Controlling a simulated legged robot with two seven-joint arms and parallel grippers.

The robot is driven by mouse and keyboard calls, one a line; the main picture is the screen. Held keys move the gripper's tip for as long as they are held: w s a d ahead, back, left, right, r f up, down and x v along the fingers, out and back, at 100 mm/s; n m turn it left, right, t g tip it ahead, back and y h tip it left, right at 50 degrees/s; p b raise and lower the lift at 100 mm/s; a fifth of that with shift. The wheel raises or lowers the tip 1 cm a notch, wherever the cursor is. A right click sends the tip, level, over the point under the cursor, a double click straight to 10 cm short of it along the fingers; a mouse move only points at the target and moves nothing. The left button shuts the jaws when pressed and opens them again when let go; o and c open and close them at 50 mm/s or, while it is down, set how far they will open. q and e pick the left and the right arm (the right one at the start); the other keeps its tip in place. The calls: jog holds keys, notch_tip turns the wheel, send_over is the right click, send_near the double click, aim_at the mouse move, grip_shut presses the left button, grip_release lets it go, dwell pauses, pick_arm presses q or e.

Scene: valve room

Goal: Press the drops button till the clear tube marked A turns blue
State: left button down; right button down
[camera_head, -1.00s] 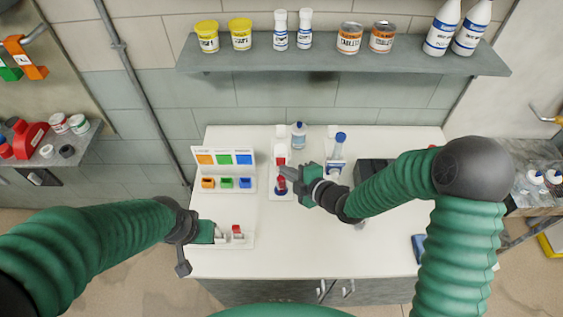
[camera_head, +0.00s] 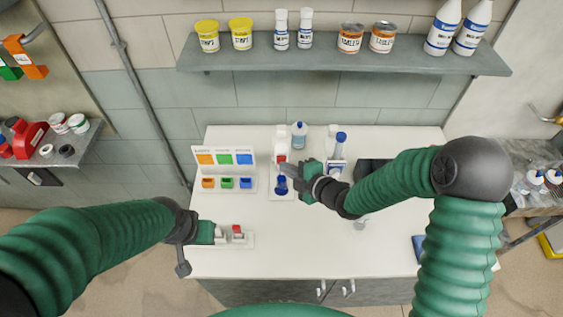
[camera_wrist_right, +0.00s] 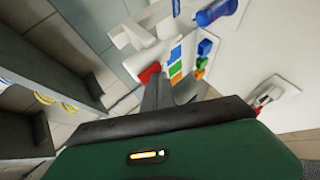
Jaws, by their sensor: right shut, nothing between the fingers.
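A white dispenser stand (camera_head: 281,142) stands on the white bench with a red part (camera_head: 281,158), which looks like its button. Below it is a small vessel showing blue (camera_head: 281,187); I cannot read a mark A on it. My right gripper (camera_head: 289,170) is shut and empty, its tips beside the red part; contact cannot be told. The right wrist view shows the shut fingers (camera_wrist_right: 172,92) near the red part (camera_wrist_right: 150,72) and a blue cylinder (camera_wrist_right: 217,12). My left gripper (camera_head: 217,236) is beside a small white holder with a red-topped piece (camera_head: 237,231); its jaws are unclear.
A colour chart (camera_head: 224,159) with orange, green and blue blocks stands left of the dispenser. Blue-capped bottles (camera_head: 299,136) (camera_head: 338,150) stand behind and right of it. A dark box (camera_head: 374,172) is behind my right arm. The front middle of the bench is clear.

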dwell(0.3)
jog(key=shift+s+a+b, duration=0.2)
jog(key=shift+s+a, duration=0.05)
jog(key=shift+s, duration=0.2)
jog(key=shift+s+a+b, duration=0.2)
jog(key=shift+s, duration=0.25)
jog(key=s+b, duration=0.1)
jog(key=s, duration=0.4)
dwell(0.5)
